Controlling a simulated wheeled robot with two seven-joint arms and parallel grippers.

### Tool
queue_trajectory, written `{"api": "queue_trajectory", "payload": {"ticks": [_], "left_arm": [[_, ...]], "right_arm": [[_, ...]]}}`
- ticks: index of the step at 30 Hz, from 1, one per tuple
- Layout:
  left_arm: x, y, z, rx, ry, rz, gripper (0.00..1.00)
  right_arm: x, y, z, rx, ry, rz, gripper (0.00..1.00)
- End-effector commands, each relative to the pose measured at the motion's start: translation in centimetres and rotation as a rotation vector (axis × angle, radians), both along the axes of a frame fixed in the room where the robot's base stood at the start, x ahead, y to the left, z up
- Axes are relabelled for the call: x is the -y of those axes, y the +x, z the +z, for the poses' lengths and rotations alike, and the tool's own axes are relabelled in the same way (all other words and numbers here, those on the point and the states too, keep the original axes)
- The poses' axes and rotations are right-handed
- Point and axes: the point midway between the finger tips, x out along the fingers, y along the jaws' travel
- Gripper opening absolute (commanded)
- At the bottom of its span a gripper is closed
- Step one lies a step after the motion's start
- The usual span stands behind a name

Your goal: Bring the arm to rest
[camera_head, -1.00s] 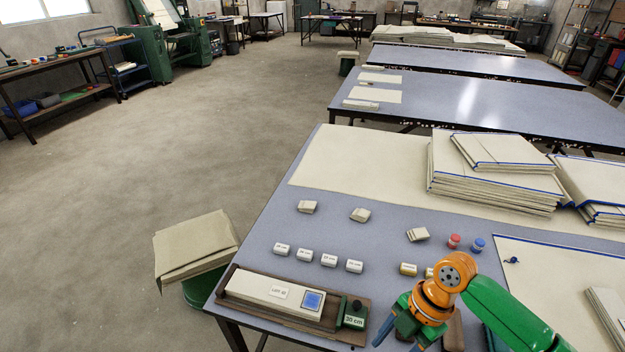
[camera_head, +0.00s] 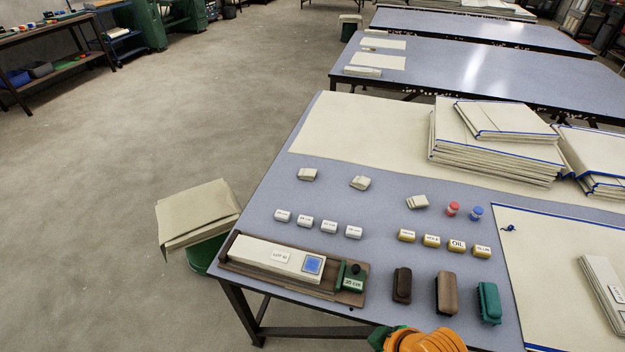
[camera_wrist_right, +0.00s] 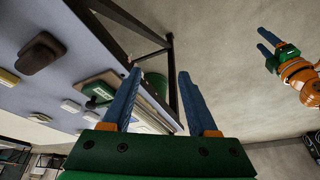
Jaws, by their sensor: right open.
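My right gripper (camera_wrist_right: 158,95) fills the lower middle of the right wrist view. Its two blue fingers stand well apart with nothing between them. It is off the near edge of the blue-grey table (camera_head: 385,265), which shows tilted behind it. In the head view only an orange and green part of my arm shows at the bottom edge; the fingers are out of frame there. My left gripper (camera_wrist_right: 266,40) shows at the upper right of the right wrist view, its blue fingers apart and empty over bare floor. It is not in the head view.
A wooden tray (camera_head: 348,298) with a long cream block lies at the table's near left. Dark, brown and teal brushes (camera_head: 489,302) stand near the front edge. Folded cloth stacks (camera_head: 490,150) lie behind. A stool with cloth (camera_head: 198,215) stands left. The floor left is clear.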

Motion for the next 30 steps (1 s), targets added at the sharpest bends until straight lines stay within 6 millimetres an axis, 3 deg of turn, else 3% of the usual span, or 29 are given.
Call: {"api": "queue_trajectory", "payload": {"ticks": [8,16,22,26,30], "left_arm": [[0.0,-0.1,0.0,-0.002,0.0,0.0,0.66],[0.0,-0.1,0.0,-0.002,0.0,0.0,0.66],[0.0,-0.1,0.0,-0.002,0.0,0.0,0.66],[0.0,-0.1,0.0,-0.002,0.0,0.0,0.66],[0.0,-0.1,0.0,-0.001,0.0,0.0,0.66]], "right_arm": [[6.5,-3.8,0.2,-0.033,-0.075,-0.625,0.59],[6.1,-3.1,-7.6,-0.078,-0.09,-0.595,0.59],[6.1,-4.8,-14.4,-0.121,-0.106,-0.582,0.59],[6.6,-8.0,-19.8,-0.161,-0.124,-0.572,0.59],[7.5,-13.3,-24.6,-0.205,-0.146,-0.558,0.59]]}}
